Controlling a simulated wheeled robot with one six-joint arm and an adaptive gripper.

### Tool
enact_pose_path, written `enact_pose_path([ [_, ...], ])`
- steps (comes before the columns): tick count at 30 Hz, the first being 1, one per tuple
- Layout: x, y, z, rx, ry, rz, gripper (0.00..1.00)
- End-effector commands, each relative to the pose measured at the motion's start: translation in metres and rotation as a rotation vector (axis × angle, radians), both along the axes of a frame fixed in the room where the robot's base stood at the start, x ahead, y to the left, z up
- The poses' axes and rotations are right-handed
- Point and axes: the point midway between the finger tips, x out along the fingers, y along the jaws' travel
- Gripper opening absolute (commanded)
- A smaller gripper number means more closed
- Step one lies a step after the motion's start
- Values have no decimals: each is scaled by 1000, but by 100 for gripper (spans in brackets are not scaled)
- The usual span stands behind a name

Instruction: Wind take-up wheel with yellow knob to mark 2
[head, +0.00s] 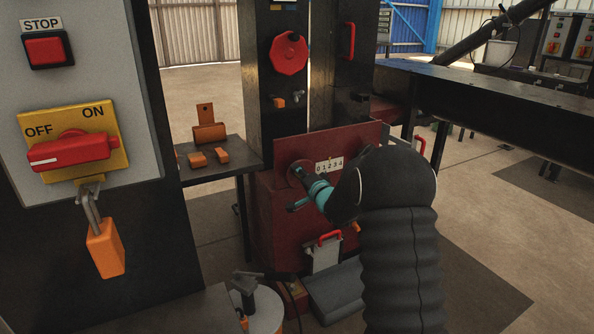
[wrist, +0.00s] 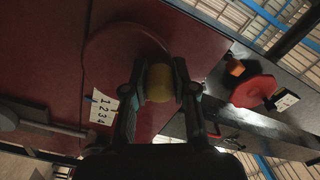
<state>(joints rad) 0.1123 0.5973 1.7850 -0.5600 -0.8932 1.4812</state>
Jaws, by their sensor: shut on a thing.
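The take-up wheel, a dark red disc (wrist: 118,52), is mounted on the red machine panel. It also shows in the head view (head: 297,171), partly covered by my gripper. The yellow knob (wrist: 160,84) on the wheel sits between the two fingers of my gripper (wrist: 161,88), which is shut on it. In the head view my gripper (head: 309,181) reaches the wheel from the right and hides the knob. A white number plate (head: 329,166) beside the wheel reads 0 to 4; in the wrist view the plate (wrist: 102,108) shows 1 to 4. I cannot tell which mark is indicated.
A large red wheel (head: 289,53) is on the dark column above. At left are a red STOP button (head: 45,49), a red rotary switch (head: 70,151) and an orange padlock (head: 105,248). A dark table (head: 228,153) with orange parts stands left of the press.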

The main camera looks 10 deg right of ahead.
Motion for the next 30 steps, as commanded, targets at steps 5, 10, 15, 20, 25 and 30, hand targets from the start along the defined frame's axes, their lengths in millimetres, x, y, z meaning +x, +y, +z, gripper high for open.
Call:
enact_pose_path([
  [5, 2, -5, 7, 149, 47, 0, 0],
  [10, 3, -10, 8, 275, 87, 0, 0],
  [15, 5, -13, 9, 369, 117, -1, 0],
  [20, 5, -15, 9, 427, 136, -1, 0],
  [25, 6, -17, 9, 458, 146, -1, 0],
  [30, 6, -17, 9, 469, 150, -1, 0],
])
